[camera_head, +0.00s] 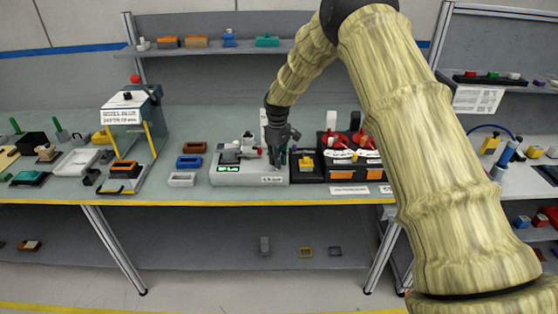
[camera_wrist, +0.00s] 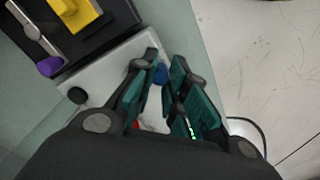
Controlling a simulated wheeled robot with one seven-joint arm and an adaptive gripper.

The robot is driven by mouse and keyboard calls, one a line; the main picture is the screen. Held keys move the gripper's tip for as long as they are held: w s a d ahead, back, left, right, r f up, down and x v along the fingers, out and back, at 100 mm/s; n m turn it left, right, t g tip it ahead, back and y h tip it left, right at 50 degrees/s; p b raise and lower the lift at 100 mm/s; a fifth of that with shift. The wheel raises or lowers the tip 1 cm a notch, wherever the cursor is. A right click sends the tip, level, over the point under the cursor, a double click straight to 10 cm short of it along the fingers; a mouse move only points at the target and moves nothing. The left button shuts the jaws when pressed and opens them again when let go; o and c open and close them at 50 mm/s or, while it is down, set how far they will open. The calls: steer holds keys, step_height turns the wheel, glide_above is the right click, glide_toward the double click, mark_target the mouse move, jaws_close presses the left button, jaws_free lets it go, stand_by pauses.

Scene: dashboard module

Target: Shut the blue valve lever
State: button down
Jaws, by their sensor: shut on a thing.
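My gripper (camera_head: 278,163) reaches down onto the right part of a light grey module (camera_head: 249,179) with a green display (camera_head: 228,169) near the front edge of the bench. In the wrist view, the green-padded fingers of my gripper (camera_wrist: 166,78) are closed around a small blue part (camera_wrist: 160,73), which looks like the valve lever. Most of this blue part is hidden by the fingers, so its angle cannot be told. In the head view it is hidden behind my gripper. The module's pale top (camera_wrist: 98,80) also shows in the wrist view.
A dark panel with red levers (camera_head: 355,140) and orange blocks stands close to the right. Blue (camera_head: 189,162) and white (camera_head: 182,180) trays lie to the left, beside a press-like stand (camera_head: 148,115). In the wrist view, a black knob (camera_wrist: 77,96) and purple knob (camera_wrist: 49,66) are near my fingers.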

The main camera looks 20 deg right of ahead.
steer(key=m, duration=0.2)
steer(key=a+m+b, duration=0.1)
steer(key=shift+w+f+m, duration=0.2)
steer(key=shift+w+m, duration=0.05)
steer(key=shift+m, duration=0.05)
steer(key=m, duration=0.2)
steer(key=w+a+m, duration=0.1)
steer(key=m, duration=0.1)
steer(key=shift+w+m+b, duration=0.2)
steer(key=shift+m+b, duration=0.1)
steer(key=shift+b, duration=0.05)
steer(key=m, duration=0.1)
steer(key=w+m, duration=0.1)
steer(key=m, duration=0.1)
steer(key=shift+w+a+m, duration=0.1)
steer(key=shift+a+m, duration=0.1)
steer(key=shift+m, duration=0.1)
steer(key=shift+w+m+b, duration=0.25)
steer(key=shift+w+m, duration=0.15)
steer(key=shift+m, duration=0.7)
steer(key=shift+w+m+b, duration=0.2)
steer(key=shift+w+m, duration=0.2)
steer(key=shift+m, duration=0.7)
steer(key=c, duration=1.4)
jaws_free()
steer(key=shift+w+d, duration=0.1)
steer(key=shift+w, duration=0.05)
steer(key=shift+r, duration=0.25)
